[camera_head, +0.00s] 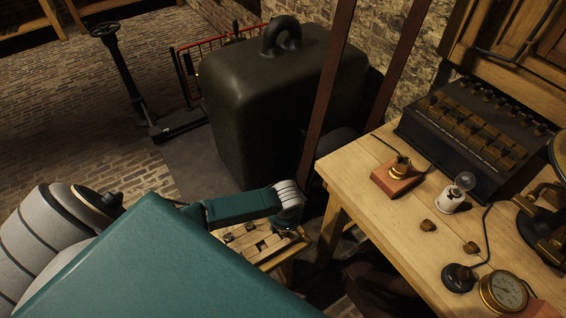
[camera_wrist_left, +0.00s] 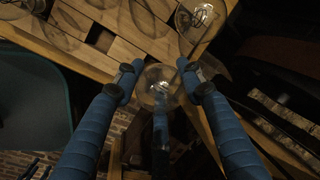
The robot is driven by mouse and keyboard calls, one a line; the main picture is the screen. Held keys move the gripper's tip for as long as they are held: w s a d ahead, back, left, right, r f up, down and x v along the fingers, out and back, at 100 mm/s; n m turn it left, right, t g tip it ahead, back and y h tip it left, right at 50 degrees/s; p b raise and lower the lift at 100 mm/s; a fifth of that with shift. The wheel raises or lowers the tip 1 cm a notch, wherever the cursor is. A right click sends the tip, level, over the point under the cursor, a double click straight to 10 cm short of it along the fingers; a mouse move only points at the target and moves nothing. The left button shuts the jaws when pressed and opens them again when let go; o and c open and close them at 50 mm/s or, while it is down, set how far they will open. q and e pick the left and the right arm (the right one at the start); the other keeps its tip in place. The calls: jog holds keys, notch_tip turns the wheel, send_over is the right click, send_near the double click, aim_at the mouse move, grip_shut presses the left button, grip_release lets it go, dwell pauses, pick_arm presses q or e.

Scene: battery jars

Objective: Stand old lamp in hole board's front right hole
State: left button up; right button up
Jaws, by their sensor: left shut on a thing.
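My right gripper is not in view.
Another glass bulb (camera_wrist_left: 200,18) shows at the wrist view's top. A large dark weight (camera_head: 270,110) stands behind.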

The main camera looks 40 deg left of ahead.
pick_arm(q)
jog(key=shift+f, duration=0.65)
dwell(0.8)
jog(key=o, duration=1.4)
jog(key=v, duration=1.2)
